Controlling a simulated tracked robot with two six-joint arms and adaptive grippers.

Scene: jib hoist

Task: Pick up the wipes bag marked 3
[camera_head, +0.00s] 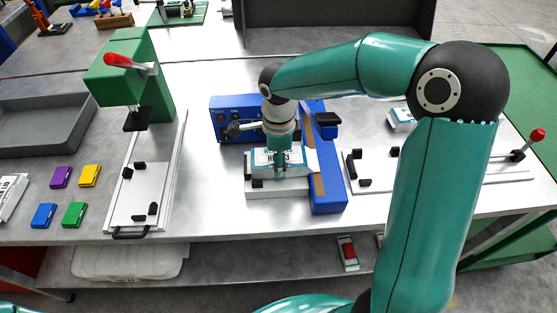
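A white and blue bag (297,158) with dark lettering and what looks like a 3 lies on a pale block at the blue machine, in the middle of the table. My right arm comes in from the right and reaches down over it. My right gripper (279,163) is at the bag and covers the middle of its label. Its fingers are small and partly lost against the bag, so I cannot tell whether they are closed on it or only over it. My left gripper is not in view.
A green press (140,75) with a red handle stands left, near coloured boxes (74,213) and a grey tray (45,120). Another white-blue pack (401,117) lies behind my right arm, by a fixture plate (495,178).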

